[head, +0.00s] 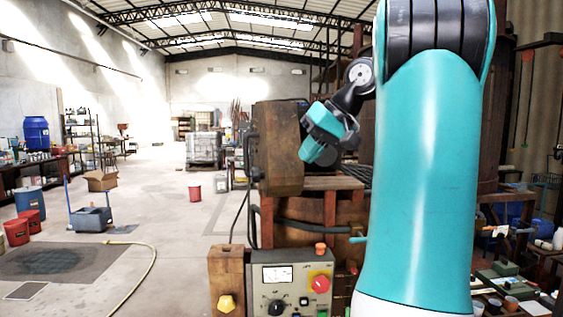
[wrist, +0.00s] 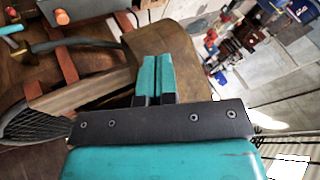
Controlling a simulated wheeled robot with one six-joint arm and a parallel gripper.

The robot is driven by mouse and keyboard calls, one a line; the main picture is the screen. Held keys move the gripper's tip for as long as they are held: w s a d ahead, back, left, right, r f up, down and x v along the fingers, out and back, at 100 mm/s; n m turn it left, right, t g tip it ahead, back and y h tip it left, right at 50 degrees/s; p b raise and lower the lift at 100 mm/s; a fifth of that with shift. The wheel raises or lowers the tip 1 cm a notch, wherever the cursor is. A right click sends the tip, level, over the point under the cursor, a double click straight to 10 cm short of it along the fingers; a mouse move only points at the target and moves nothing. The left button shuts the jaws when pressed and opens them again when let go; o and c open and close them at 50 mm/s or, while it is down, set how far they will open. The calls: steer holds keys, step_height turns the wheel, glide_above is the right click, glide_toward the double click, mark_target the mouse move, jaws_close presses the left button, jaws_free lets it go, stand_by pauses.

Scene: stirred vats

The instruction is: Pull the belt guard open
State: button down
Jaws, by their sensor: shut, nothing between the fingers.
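The belt guard appears to be the rust-brown, round-edged metal cover (head: 275,148) on the machine, left of my arm in the head view. A dark bar, perhaps its handle (head: 251,158), runs along its left edge. In the wrist view the brown cover (wrist: 195,72) lies behind and around the fingers. My gripper (wrist: 157,58) has its two teal fingers together, with nothing between them. In the head view the teal gripper is in front of the cover's right side. I cannot tell whether the fingertips touch the cover.
A control box (head: 291,282) with a red button and a gauge stands below the cover. Reddish-brown frame posts (head: 329,212) and a dark hose are close under the gripper.

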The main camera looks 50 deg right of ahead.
steer(key=b+x, duration=0.9)
steer(key=b, duration=0.1)
steer(key=shift+w+a+r+m+h+b, duration=0.15)
steer(key=shift+w+r+m+h+b, duration=0.15)
steer(key=shift+w+r+m+h, duration=0.1)
steer(key=shift+f, duration=0.1)
